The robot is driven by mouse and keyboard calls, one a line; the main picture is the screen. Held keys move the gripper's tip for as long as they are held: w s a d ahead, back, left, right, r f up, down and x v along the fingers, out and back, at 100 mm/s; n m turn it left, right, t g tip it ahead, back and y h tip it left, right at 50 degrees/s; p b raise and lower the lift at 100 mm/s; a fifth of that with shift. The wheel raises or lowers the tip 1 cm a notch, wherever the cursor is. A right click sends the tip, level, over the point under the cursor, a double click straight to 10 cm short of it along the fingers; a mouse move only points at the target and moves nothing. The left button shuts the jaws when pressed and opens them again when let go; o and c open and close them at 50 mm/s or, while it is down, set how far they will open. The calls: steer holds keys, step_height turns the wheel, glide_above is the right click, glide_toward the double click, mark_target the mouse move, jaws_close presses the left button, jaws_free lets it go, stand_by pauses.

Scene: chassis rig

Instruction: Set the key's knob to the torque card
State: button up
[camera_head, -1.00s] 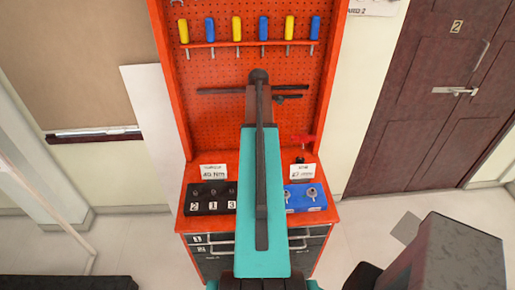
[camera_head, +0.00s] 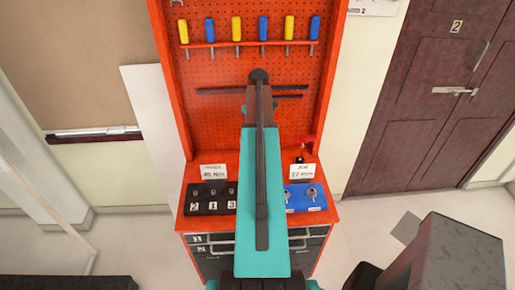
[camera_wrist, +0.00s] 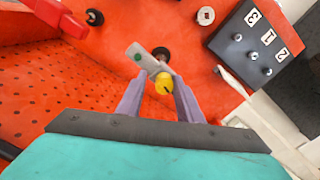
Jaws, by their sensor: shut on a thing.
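My gripper (camera_wrist: 157,75) is shut on the key in the wrist view. The key shows a pale grey bar (camera_wrist: 143,63) with a green dot, lying across my fingertips. A yellow round knob (camera_wrist: 163,85) with a dark mark sits between the fingers. A black round part (camera_wrist: 161,53) shows just beyond the bar. I cannot read a setting on the knob. In the head view my arm hides the key. The torque card (camera_head: 213,171) stands at the bench's back left; its number is too blurred to read surely, with Nm after it.
A black tray (camera_head: 210,209) with numbered studs and a blue tray (camera_head: 317,208) stand on the red bench. A second card (camera_head: 302,171) is at the right. The red pegboard (camera_head: 220,120) holds yellow and blue screwdrivers. A red part (camera_wrist: 55,15) is at upper left in the wrist view.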

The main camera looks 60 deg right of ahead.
steer(key=shift+a+f+m, duration=0.1)
steer(key=shift+f+m, duration=0.05)
steer(key=shift+m, duration=1.1)
steer(key=shift+a+f+m, duration=0.1)
steer(key=shift+f+m, duration=0.05)
steer(key=shift+m, duration=1.1)
steer(key=shift+c, duration=0.4)
steer(key=shift+c, duration=0.2)
steer(key=o, duration=0.5)
steer(key=shift+w+n, duration=0.1)
steer(key=shift+n, duration=0.2)
steer(key=n, duration=0.5)
steer(key=shift+n, duration=2.9)
